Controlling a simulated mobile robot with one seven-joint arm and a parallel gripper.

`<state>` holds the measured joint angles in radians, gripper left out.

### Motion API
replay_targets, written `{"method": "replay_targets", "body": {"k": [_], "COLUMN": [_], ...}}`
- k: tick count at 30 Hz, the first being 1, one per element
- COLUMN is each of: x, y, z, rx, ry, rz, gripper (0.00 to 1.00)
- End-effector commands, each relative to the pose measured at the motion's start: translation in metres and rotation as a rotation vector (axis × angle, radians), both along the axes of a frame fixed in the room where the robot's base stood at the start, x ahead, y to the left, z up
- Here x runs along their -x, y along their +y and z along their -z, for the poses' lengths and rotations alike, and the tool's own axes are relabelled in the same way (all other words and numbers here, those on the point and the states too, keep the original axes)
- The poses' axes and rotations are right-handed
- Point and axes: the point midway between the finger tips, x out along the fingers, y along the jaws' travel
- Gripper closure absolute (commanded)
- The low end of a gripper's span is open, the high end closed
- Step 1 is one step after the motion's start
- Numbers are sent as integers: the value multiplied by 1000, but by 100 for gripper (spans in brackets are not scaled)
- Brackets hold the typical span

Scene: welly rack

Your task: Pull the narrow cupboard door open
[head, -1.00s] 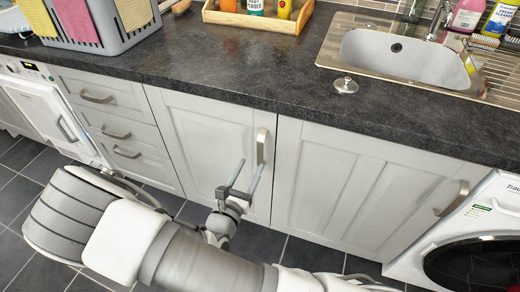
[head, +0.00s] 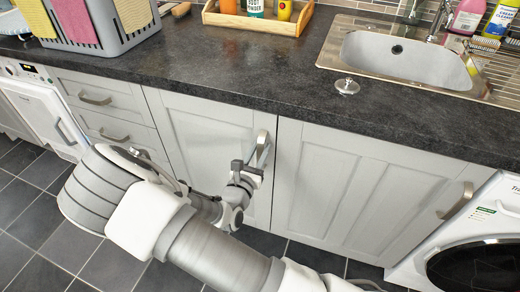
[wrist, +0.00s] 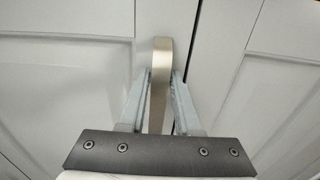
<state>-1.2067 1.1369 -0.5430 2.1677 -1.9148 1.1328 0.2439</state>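The narrow cupboard door (head: 205,135) is pale grey and looks shut, flush with the fronts beside it. Its upright metal bar handle (head: 262,145) is near its upper right edge. It also shows in the middle of the wrist view (wrist: 160,80). My gripper (head: 258,158) is at the handle. In the wrist view my two fingers (wrist: 161,75) stand one on each side of the handle, with small gaps visible beside it. The gripper looks open around the handle; contact at the fingertips is hard to tell. My forearm hides the lower part of the door.
A wider cupboard door (head: 350,190) is to the right, then a washing machine (head: 480,240). Drawers (head: 105,105) are to the left. The dark worktop (head: 240,80) overhangs above, with a sink plug (head: 347,87) near its edge. Tiled floor (head: 50,240) is clear at the lower left.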

Motion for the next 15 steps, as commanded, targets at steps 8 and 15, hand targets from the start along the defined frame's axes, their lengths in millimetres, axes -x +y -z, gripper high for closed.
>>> {"method": "replay_targets", "body": {"k": [8,15], "x": [0,0], "y": [0,0], "z": [0,0], "rx": [0,0], "ry": [0,0], "rz": [0,0], "gripper": [100,100]}}
